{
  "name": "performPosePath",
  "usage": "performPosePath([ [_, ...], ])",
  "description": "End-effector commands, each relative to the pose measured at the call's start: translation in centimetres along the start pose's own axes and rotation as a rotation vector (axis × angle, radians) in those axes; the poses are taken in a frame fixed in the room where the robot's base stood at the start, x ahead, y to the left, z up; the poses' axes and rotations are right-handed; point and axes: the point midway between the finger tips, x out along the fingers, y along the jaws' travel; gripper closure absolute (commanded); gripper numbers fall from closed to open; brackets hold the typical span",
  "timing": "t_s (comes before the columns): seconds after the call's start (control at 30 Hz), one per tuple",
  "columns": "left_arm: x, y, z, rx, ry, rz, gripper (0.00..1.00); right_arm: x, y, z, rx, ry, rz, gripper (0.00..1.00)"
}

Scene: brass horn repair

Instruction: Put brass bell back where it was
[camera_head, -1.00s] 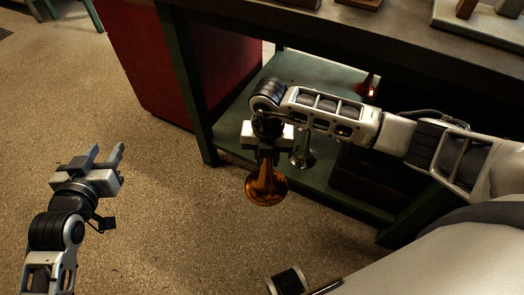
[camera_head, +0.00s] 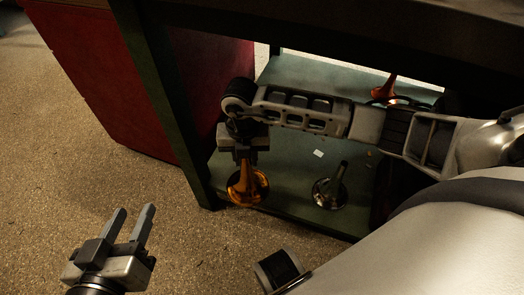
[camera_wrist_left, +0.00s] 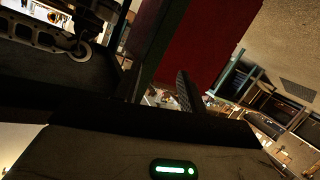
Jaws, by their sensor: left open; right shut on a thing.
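The brass bell (camera_head: 247,187) is golden, with its flared mouth downward. My right gripper (camera_head: 245,158) is shut on its narrow upper end. In the head view the bell appears at the front left edge of the green lower shelf (camera_head: 290,165). Whether it touches the shelf or hangs just in front of it, I cannot tell. My left gripper (camera_head: 131,222) is open and empty over the floor at the lower left, well apart from the bell. The bell is not identifiable in the left wrist view.
A dark silvery bell (camera_head: 329,192) stands on the shelf to the right. A copper-coloured bell (camera_head: 385,90) is further back, partly behind my right arm. A small white tag (camera_head: 318,153) lies between. A green bench leg (camera_head: 165,90) and red cabinet (camera_head: 90,70) stand at left.

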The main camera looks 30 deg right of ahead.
Motion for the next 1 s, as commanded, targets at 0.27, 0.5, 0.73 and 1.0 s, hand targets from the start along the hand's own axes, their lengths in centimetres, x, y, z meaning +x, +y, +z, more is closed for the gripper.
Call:
performPosePath([
  [0.27, 0.4, 0.3, 0.0, -0.057, 0.044, 0.032, 0.59, 2.4, -2.9, 3.4, 0.007, -0.001, -0.004, 1.00],
  [0.5, 0.7, 0.9, -0.5, -0.155, 0.112, 0.089, 0.59, 5.7, -6.5, 7.6, 0.005, 0.002, -0.002, 1.00],
  [0.73, 0.7, 1.5, -1.4, -0.223, 0.175, 0.141, 0.59, 8.7, -8.1, 9.8, 0.002, 0.000, 0.000, 1.00],
  [1.0, 1.0, 1.3, -3.1, -0.149, 0.286, 0.158, 0.59, 11.2, -9.0, 10.8, 0.001, 0.002, 0.000, 1.00],
])
